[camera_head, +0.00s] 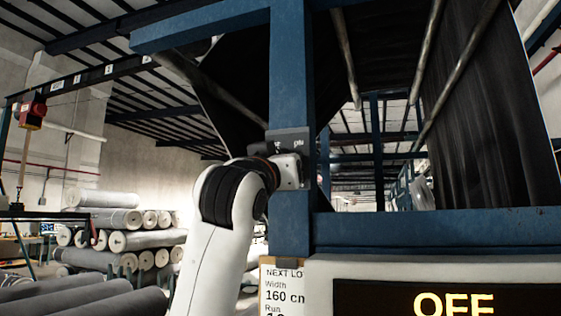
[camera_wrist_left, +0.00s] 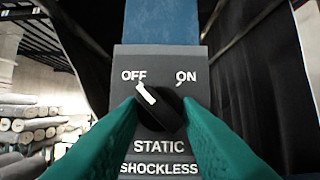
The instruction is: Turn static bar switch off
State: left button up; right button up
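The static bar switch is a dark plate (camera_wrist_left: 160,62) with a round black knob (camera_wrist_left: 168,112) marked OFF and ON, with STATIC below. The knob's white pointer is turned up-left, toward OFF. My left gripper (camera_wrist_left: 161,102) has its green fingers on either side of the knob, close to its edges; I cannot tell whether they press on it. In the head view my white left arm reaches up to the switch plate (camera_head: 288,138) on a blue post, and the wrist hides most of it. My right gripper is not in view.
The blue post (camera_head: 291,60) and crossbeam (camera_head: 430,228) frame the machine. A display (camera_head: 450,300) at lower right reads OFF in yellow. A paper label (camera_head: 284,285) hangs below the post. Fabric rolls (camera_head: 140,240) are stacked at left; dark fabric (camera_head: 495,120) hangs at right.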

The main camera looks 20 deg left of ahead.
pick_arm(q)
jog(key=o, duration=0.4)
jog(key=shift+s, duration=0.1)
jog(key=b+v, duration=0.5)
jog(key=v, duration=0.7)
jog(key=shift+d+b, duration=0.1)
jog(key=shift+b, duration=0.2)
